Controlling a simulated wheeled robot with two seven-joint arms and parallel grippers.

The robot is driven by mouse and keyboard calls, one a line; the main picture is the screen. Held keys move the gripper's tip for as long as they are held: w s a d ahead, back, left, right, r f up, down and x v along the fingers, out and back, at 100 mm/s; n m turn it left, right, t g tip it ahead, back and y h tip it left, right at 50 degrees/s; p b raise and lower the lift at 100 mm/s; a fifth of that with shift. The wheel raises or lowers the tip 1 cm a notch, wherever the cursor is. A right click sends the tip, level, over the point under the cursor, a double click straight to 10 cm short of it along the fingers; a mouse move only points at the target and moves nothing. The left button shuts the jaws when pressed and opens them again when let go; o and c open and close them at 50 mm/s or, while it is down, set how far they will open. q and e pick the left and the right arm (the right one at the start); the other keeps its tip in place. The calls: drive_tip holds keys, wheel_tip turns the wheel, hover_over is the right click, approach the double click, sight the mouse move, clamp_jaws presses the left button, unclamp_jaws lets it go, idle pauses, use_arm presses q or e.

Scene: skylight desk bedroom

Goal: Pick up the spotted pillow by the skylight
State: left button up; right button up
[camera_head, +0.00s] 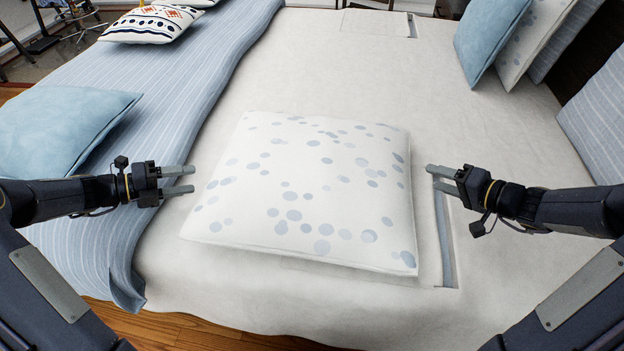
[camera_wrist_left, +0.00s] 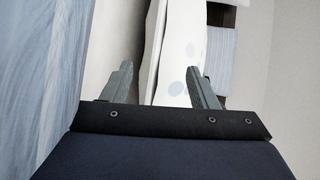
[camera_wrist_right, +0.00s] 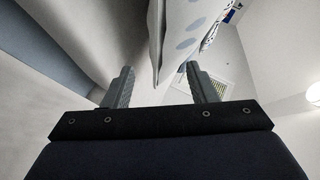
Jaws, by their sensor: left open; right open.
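The spotted pillow (camera_head: 300,190) is white with grey-blue dots and lies flat on the bed in the middle of the head view. My left gripper (camera_head: 192,180) is open just beyond its left edge. My right gripper (camera_head: 428,175) is open just beyond its right edge. In the left wrist view, the pillow's edge (camera_wrist_left: 172,70) shows between the open fingers (camera_wrist_left: 160,85). In the right wrist view, the pillow's edge (camera_wrist_right: 170,45) also shows between the open fingers (camera_wrist_right: 160,85). Neither gripper is closed on the pillow.
The bed (camera_head: 330,50) has a pale sheet with free room behind the pillow. A striped blue blanket (camera_head: 200,60) covers its left side, with a blue pillow (camera_head: 60,125) and a patterned pillow (camera_head: 150,25) on it. More pillows (camera_head: 490,35) lean at the back right.

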sight(215, 176)
use_arm(q)
drive_tip(key=shift+a, duration=0.1)
use_arm(e)
drive_tip(key=shift+a, duration=0.1)
use_arm(q)
drive_tip(key=shift+x, duration=3.95)
use_arm(e)
drive_tip(key=shift+x, duration=3.95)
use_arm(q)
drive_tip(key=shift+f, duration=0.1)
clamp_jaws()
use_arm(e)
clamp_jaws()
